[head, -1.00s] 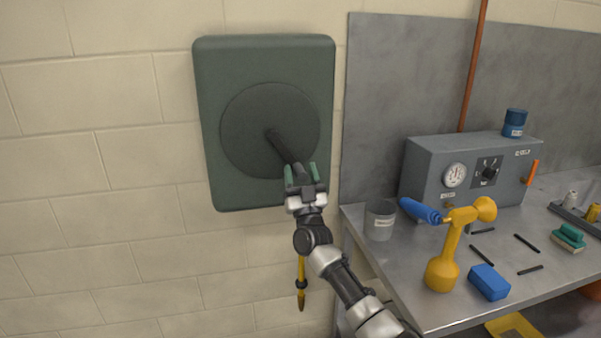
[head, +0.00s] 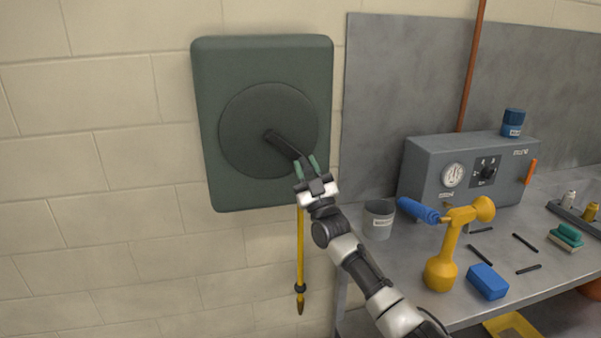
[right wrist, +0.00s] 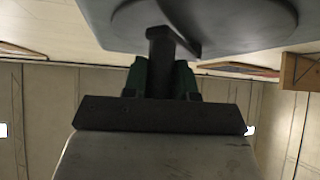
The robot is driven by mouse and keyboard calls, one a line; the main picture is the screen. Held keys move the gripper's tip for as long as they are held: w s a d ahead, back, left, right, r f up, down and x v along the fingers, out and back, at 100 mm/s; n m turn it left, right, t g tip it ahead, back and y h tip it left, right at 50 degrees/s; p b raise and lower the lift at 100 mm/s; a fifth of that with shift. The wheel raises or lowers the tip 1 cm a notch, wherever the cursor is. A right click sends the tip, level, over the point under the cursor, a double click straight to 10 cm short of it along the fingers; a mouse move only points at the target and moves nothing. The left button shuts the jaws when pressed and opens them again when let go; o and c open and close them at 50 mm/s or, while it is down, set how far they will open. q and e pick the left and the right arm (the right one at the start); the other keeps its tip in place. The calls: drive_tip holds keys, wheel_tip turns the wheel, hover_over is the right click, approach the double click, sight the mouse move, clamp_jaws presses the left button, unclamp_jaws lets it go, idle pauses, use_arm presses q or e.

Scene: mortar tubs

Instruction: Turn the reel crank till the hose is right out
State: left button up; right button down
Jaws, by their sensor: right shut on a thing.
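The green hose reel (head: 225,75) is fixed to the block wall, with a dark round disc (head: 240,115) on its front. The black crank (head: 284,143) runs from the disc's middle down to the right. My right gripper (head: 307,170) is shut on the crank's outer end. In the right wrist view the crank handle (right wrist: 160,60) stands between its green fingers (right wrist: 160,80). The yellow hose (head: 300,245) hangs straight down below the reel, with a dark collar and a brownish tip at its end. Its upper end is hidden behind the gripper and reel. My left gripper is not in view.
A metal bench (head: 400,285) stands at the right, close to my right arm. On it are a grey cup (head: 379,222), a gauge box (head: 430,170), a yellow and blue tool (head: 445,250) and a blue block (head: 488,281). The wall left of the reel is clear.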

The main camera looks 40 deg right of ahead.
drive_tip(key=shift+d+r+n+y, duration=0.15)
drive_tip(key=shift+r+n+y, duration=0.1)
drive_tip(key=shift+n+y, duration=0.35)
drive_tip(key=c, duration=0.9)
unclamp_jaws()
drive_tip(key=shift+s, duration=0.1)
drive_tip(key=shift+f, duration=0.1)
drive_tip(key=shift+s+f, duration=0.2)
drive_tip(key=shift+f, duration=0.05)
drive_tip(key=b+v, duration=0.3)
drive_tip(key=v, duration=0.7)
